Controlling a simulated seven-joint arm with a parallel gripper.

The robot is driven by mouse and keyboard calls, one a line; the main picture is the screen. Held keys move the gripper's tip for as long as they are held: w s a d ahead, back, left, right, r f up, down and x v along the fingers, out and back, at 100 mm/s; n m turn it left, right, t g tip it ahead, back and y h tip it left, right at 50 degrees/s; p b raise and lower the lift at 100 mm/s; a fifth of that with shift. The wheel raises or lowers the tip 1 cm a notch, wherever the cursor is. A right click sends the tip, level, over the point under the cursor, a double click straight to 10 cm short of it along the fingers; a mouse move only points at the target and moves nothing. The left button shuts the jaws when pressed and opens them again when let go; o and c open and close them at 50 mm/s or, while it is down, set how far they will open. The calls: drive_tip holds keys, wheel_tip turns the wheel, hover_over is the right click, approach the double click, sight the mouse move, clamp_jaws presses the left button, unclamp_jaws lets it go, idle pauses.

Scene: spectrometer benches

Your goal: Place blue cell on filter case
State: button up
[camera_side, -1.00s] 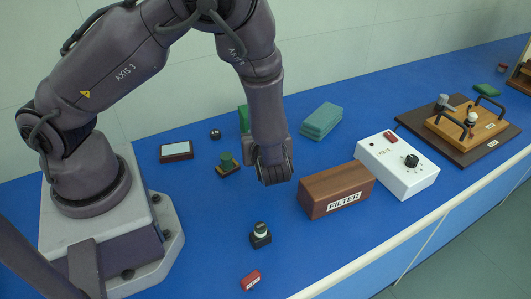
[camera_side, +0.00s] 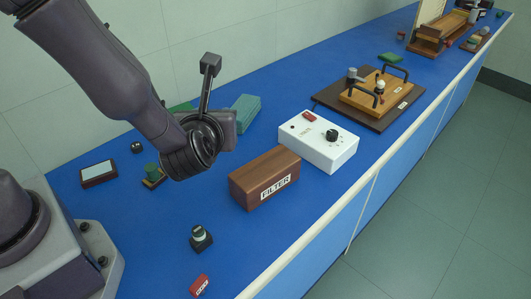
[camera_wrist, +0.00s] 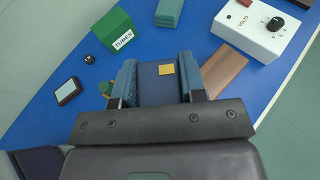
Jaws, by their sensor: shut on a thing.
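The filter case (camera_side: 264,179) is a brown wooden box with a white FILTER label, standing on the blue bench in the side view. In the wrist view part of its plain brown top (camera_wrist: 226,68) shows to the right of the fingers. My gripper (camera_wrist: 158,84) is shut on the blue cell (camera_wrist: 146,82), a dark blue block with a small yellow square, held between two blue-grey fingers. In the side view my wrist is above the bench, behind and left of the filter case. There my wrist hides the fingers and the cell.
A white volts box (camera_side: 318,147) stands just right of the filter case. Teal blocks (camera_side: 244,113) and a green TUBES box (camera_wrist: 112,31) are behind. A small black device (camera_side: 201,238) and red block (camera_side: 199,285) lie in front. A handled wooden board (camera_side: 375,97) is farther right.

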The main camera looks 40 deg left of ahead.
drive_tip(key=w+f, duration=0.2)
drive_tip(key=w, duration=0.1)
drive_tip(key=w+d+f, duration=0.1)
drive_tip(key=w+f, duration=0.2)
drive_tip(key=w, duration=0.1)
drive_tip(key=w+d+f, duration=0.1)
drive_tip(key=w+f, duration=0.2)
drive_tip(key=shift+w+f, duration=0.15)
drive_tip(key=shift+w, duration=0.1)
drive_tip(key=shift+w+d+f, duration=0.1)
drive_tip(key=shift+w+f, duration=0.1)
drive_tip(key=shift+f, duration=1.5)
drive_tip(key=shift+f, duration=0.15)
drive_tip(key=o, duration=1)
